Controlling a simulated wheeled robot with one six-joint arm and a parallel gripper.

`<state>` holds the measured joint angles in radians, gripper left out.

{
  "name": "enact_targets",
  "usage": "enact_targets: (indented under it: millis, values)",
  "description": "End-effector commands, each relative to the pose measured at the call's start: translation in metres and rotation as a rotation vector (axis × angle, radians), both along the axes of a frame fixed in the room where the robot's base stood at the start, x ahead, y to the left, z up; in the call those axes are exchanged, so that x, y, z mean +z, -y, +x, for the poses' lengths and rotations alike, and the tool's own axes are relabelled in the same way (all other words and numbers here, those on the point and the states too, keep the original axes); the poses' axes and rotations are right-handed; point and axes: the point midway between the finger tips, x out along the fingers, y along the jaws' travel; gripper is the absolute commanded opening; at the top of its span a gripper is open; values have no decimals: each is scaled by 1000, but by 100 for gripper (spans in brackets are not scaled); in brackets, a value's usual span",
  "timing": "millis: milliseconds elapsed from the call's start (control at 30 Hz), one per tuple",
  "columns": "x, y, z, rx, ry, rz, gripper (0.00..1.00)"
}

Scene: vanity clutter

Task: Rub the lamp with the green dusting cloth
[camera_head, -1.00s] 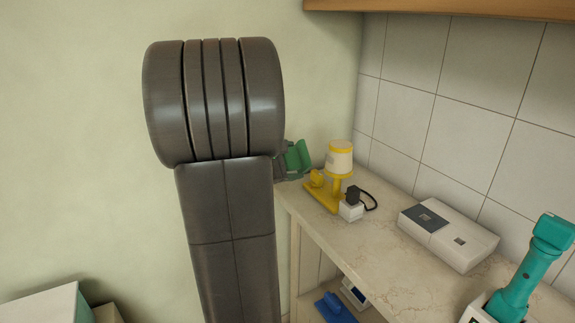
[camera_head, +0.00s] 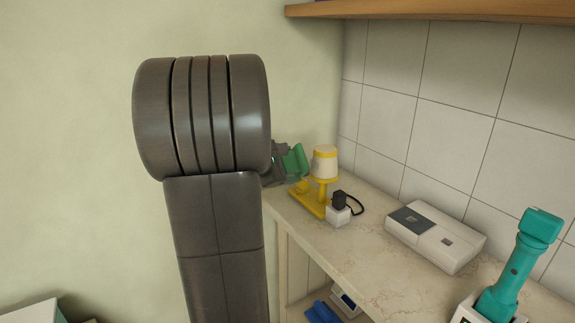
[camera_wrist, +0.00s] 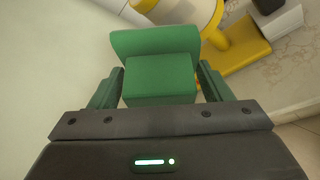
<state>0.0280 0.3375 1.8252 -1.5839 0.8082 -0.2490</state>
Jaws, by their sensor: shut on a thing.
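The lamp (camera_head: 325,160) has a white shade with yellow bands and a yellow stem and base. It stands upright at the far end of the counter. My gripper (camera_head: 283,164) is just left of the lamp, mostly behind my arm in the head view. It is shut on the green dusting cloth (camera_head: 296,160), a green block with a wider flap. In the wrist view the cloth (camera_wrist: 158,75) sits between the two fingers, its flap right by the lamp's shade (camera_wrist: 185,12). I cannot tell whether cloth and shade touch.
A white plug block with a black cable (camera_head: 339,214) stands close in front of the lamp. A white and grey box (camera_head: 437,236) and a teal flashlight-like thing (camera_head: 520,265) stand farther right. A tiled wall (camera_head: 455,130) backs the counter (camera_head: 350,262); a wooden shelf (camera_head: 430,10) hangs above.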

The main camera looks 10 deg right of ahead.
Motion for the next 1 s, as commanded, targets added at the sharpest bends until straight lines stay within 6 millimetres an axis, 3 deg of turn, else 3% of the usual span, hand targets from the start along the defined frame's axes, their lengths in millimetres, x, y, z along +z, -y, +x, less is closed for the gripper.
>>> enact_targets:
  millis: [1000]
  values:
    - [-2,16,6,-1,1,0,54]
